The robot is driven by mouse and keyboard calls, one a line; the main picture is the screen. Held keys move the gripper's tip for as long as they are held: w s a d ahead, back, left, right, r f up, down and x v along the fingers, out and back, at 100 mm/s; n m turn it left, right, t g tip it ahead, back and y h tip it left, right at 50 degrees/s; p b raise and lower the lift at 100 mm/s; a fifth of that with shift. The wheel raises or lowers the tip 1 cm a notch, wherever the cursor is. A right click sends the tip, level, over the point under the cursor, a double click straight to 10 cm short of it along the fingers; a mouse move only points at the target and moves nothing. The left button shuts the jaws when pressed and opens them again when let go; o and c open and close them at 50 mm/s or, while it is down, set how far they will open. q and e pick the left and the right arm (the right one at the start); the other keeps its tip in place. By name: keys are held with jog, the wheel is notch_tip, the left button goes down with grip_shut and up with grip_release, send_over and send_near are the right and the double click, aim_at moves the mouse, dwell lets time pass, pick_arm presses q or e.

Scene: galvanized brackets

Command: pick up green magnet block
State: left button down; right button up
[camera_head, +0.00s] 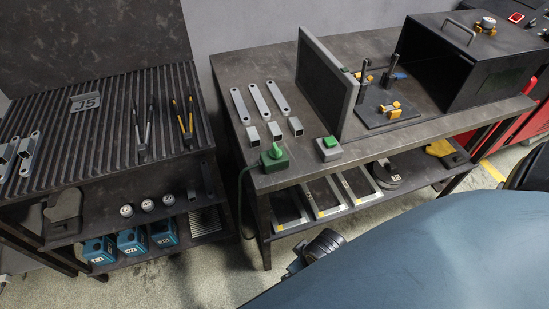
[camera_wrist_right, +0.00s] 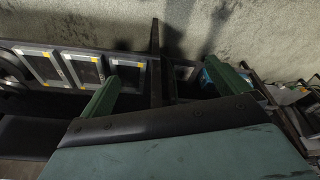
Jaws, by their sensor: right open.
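A dark green block (camera_head: 274,159) with a brighter green top piece and a dark cord sits at the front left corner of the middle workbench (camera_head: 228,68). A grey block with a green top (camera_head: 328,148) sits to its right, near the bench's front edge. I take the dark green one as the magnet block, but cannot be sure. My right gripper (camera_wrist_right: 163,72) shows two green fingers spread apart with nothing held between them. It is away from both blocks, which do not show in the right wrist view. My left gripper is not in view.
Metal brackets (camera_head: 263,103) and small square tubes (camera_head: 275,130) lie behind the blocks. An upright dark panel (camera_head: 322,85) stands to the right, then a black box (camera_head: 478,60). A ribbed bench (camera_head: 100,120) is at left. Framed trays (camera_head: 322,197) lie on the lower shelf.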

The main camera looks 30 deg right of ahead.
notch_tip(320, 180, up, 9)
jog(key=w+t, duration=0.1)
jog(key=n+t+y, duration=0.2)
jog(key=t+y, duration=0.3)
jog(key=t, duration=0.4)
send_near(279, 153)
jog(key=x, duration=0.4)
jog(key=d+x, duration=0.1)
jog(key=x, duration=0.1)
jog(key=shift+w+f+b, duration=0.3)
jog(key=shift+f+b, duration=0.05)
jog(key=shift+f, duration=0.1)
jog(key=shift+a+b+x, duration=0.15)
jog(key=shift+b+x, duration=0.05)
jog(key=shift+x, duration=1.3)
jog(key=shift+a+b+x, duration=0.1)
jog(key=shift+b+x, duration=0.05)
jog(key=shift+x, duration=1.3)
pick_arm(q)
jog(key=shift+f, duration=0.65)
pick_arm(e)
jog(key=shift+s+f, duration=0.1)
jog(key=shift+s, duration=0.05)
jog(key=shift+c, duration=0.4)
jog(key=c, duration=1.2)
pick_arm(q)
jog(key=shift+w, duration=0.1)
pick_arm(e)
jog(key=shift+c, duration=0.5)
